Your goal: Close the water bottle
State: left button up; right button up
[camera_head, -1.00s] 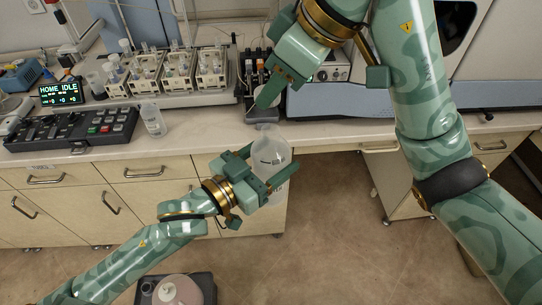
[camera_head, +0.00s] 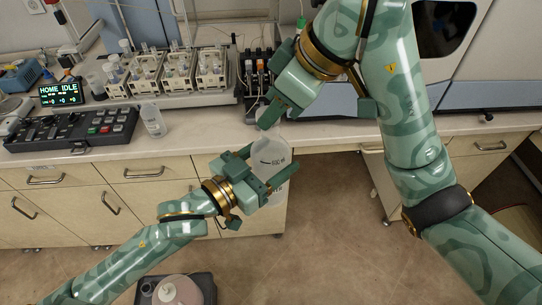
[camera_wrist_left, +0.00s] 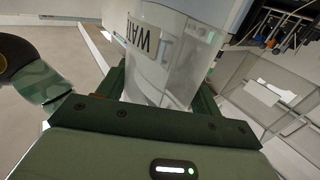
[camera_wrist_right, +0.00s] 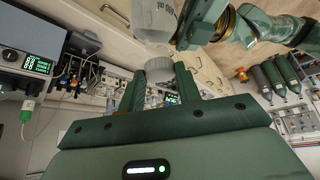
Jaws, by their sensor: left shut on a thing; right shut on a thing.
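The translucent water bottle (camera_head: 272,156) is held roughly upright in front of the bench edge. My left gripper (camera_head: 271,168) is shut around its body. In the left wrist view the bottle (camera_wrist_left: 170,52) sits between the fingers, with part of its dark lettering showing. My right gripper (camera_head: 267,118) is just above the bottle's top, pointing down at it. In the right wrist view it is shut on a white ridged cap (camera_wrist_right: 159,69), right by the mouth end of the bottle (camera_wrist_right: 154,18). I cannot tell whether cap and bottle touch.
The bench (camera_head: 185,146) behind holds a control panel (camera_head: 70,131), a small clear bottle (camera_head: 153,120), vial racks (camera_head: 180,72) and a dark reagent stand (camera_head: 258,75). The large spectrometer (camera_head: 490,70) stands at right. Open floor (camera_head: 330,240) lies below the bottle.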

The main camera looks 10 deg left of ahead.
aim_at(272, 126)
pick_arm(q)
jog(key=shift+r, duration=0.1)
pick_arm(e)
jog(key=shift+s+d+r, duration=0.1)
jog(key=shift+s+d, duration=0.05)
dwell(0.3)
jog(key=shift+f, duration=0.9)
jog(key=shift+f, duration=0.55)
pick_arm(q)
jog(key=c, duration=0.5)
pick_arm(e)
jog(key=m+t, duration=0.1)
jog(key=m, duration=0.1)
jog(key=m+t+h, duration=0.1)
jog(key=m, duration=0.1)
jog(key=m+t, duration=0.1)
jog(key=shift+s+a+m+h, duration=0.25)
jog(key=shift+s+m+h, duration=0.05)
jog(key=shift+m+h, duration=0.1)
jog(key=m, duration=0.1)
jog(key=m+h, duration=0.1)
jog(key=m, duration=0.1)
jog(key=shift+s+a+t, duration=0.15)
jog(key=shift+a+t, duration=0.05)
jog(key=shift+t, duration=0.2)
jog(key=shift+m+h, duration=0.4)
jog(key=shift+m, duration=0.3)
